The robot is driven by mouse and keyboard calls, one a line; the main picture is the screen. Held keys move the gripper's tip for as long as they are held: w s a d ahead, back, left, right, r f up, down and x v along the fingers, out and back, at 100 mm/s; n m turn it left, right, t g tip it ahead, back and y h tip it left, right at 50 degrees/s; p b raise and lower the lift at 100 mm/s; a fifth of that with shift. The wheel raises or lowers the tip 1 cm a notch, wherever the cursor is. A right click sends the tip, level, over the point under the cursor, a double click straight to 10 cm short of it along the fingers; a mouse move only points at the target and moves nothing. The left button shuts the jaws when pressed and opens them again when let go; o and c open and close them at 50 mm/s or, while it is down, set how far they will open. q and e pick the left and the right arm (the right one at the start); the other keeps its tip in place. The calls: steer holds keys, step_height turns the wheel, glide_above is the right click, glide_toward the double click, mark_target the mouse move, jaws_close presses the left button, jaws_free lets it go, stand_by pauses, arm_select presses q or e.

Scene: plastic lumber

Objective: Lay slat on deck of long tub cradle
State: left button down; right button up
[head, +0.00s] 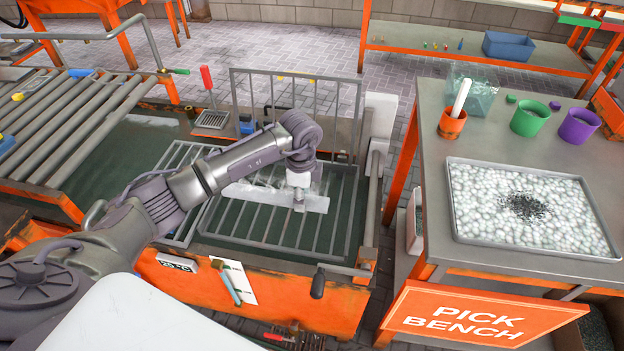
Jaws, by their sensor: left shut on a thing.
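My left gripper (299,204) reaches down over the tub and is shut on a pale grey slat (252,194). The slat lies roughly level across the picture, above or on the barred deck of the long tub cradle (272,240). I cannot tell whether it touches the bars. The gripper hides part of the slat right of its middle. The cradle sits in the orange tub (300,301), with dark water around it. A tall barred frame (341,110) stands at its back. My right gripper is not in view.
A grey roller rack (75,125) stands at the left. The pick bench (430,130) at the right holds a tray of pale pellets (455,205), an orange pot (451,124), a green pot (529,119) and a purple pot (578,127). Paved floor lies behind the tub.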

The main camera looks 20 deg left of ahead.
mark_target(304, 225)
arm_select(q)
steer(key=shift+w, duration=0.15)
steer(key=shift+s+r, duration=0.3)
steer(key=shift+s, duration=0.15)
steer(key=shift+w, duration=0.15)
steer(key=shift+d+f, duration=0.1)
steer(key=shift+f, duration=0.25)
steer(key=shift+f+b, duration=2.6)
steer(key=shift+f, duration=1.45)
steer(key=shift+f+b, duration=0.45)
steer(key=shift+f, duration=0.25)
steer(key=c, duration=0.6)
jaws_free()
